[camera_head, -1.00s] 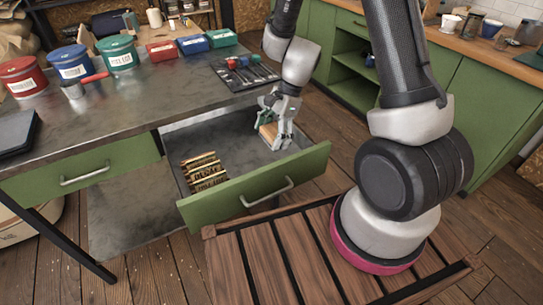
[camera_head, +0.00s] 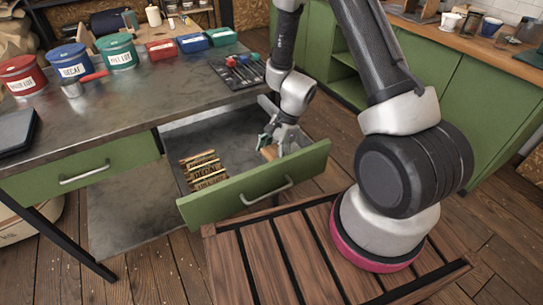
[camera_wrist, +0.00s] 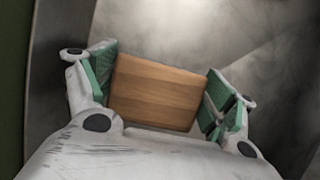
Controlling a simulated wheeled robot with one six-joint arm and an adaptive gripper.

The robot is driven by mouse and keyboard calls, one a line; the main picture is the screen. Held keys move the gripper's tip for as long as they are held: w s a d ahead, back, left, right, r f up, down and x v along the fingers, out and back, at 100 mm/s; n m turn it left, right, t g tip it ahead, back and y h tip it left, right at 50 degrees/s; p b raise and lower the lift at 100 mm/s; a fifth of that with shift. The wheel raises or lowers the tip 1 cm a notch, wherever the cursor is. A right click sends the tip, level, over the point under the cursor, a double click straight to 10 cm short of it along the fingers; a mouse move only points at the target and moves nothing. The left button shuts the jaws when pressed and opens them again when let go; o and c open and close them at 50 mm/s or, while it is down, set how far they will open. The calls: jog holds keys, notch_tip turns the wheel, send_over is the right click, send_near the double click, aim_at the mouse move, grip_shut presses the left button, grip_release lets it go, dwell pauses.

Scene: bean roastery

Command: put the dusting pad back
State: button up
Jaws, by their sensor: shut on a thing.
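The dusting pad, seen as a wooden block (camera_wrist: 155,92), is between the green-padded fingers of my gripper (camera_wrist: 158,95) in the wrist view. My gripper is shut on it from both sides. In the head view my gripper (camera_head: 270,144) is low inside the open drawer (camera_head: 262,182), near its right end. Only a small tan part of the pad (camera_head: 269,152) shows there. Whether the pad touches the drawer floor I cannot tell, and its underside is hidden.
Several labelled wooden pieces (camera_head: 204,168) lie in the drawer's left part. The drawer floor between them and my gripper is clear. Above, the worktop (camera_head: 150,95) bears canisters, small boxes and a dark tray (camera_head: 238,73) of tools at its right edge.

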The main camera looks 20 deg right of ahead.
jog(key=shift+f, duration=0.15)
jog(key=o, duration=0.9)
jog(key=shift+o, duration=0.2)
jog(key=s+d+r+n+t, duration=0.15)
jog(key=d+r, duration=0.25)
jog(key=r, duration=0.7)
jog(key=d+r+n, duration=0.3)
jog(key=r, duration=0.9)
jog(key=s+d+r+n+t+h, duration=0.1)
jog(key=s+d+r+n, duration=0.3)
jog(key=s+r, duration=0.4)
jog(key=s+d+r+n+t+h, duration=0.2)
jog(key=s+d+r+n+h, duration=0.1)
jog(key=s+d+r+n, duration=0.2)
jog(key=s+r+n, duration=0.2)
jog(key=s, duration=0.1)
jog(key=shift+s+r+h, duration=0.15)
jog(key=shift+r+h, duration=0.15)
jog(key=shift+r, duration=0.05)
jog(key=shift+t, duration=0.25)
